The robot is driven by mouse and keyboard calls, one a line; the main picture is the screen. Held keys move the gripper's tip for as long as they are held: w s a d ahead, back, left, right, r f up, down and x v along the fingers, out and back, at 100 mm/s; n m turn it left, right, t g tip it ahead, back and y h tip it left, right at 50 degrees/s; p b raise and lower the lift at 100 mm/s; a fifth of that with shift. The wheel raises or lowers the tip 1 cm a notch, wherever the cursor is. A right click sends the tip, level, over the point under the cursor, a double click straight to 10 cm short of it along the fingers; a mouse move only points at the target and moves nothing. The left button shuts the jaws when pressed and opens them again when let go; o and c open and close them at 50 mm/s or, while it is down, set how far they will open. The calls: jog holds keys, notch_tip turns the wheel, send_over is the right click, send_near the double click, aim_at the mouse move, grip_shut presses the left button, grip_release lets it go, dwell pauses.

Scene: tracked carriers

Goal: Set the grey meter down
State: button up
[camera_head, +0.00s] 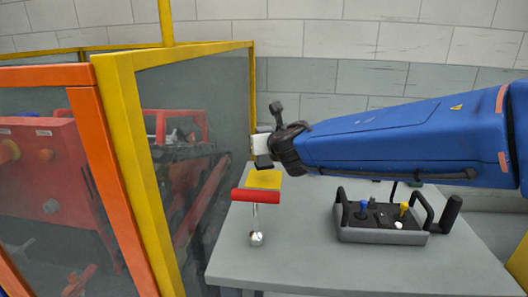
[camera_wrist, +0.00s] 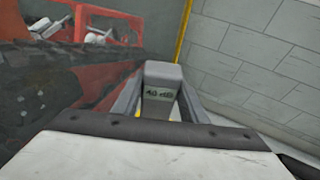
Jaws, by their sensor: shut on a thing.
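In the wrist view the grey meter (camera_wrist: 162,72) is between the two fingers of my gripper (camera_wrist: 158,102), with a small dark-marked display facing the camera. My gripper is shut on it. In the head view my gripper (camera_head: 262,150) reaches in from the right and is above the far left part of the grey table (camera_head: 320,268). A yellow pad (camera_head: 264,179) lies on the table below my gripper.
A red-handled tool with a metal ball end (camera_head: 255,196) is in front of the yellow pad. A control box with joysticks (camera_head: 382,237) sits on the table's right. A yellow-framed clear fence (camera_head: 190,130) stands close at left, with red machinery behind. The table's front middle is clear.

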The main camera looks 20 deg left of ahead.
jog(key=shift+f, duration=2)
jog(key=shift+f, duration=0.1)
jog(key=o, duration=1.2)
jog(key=v, duration=1.2)
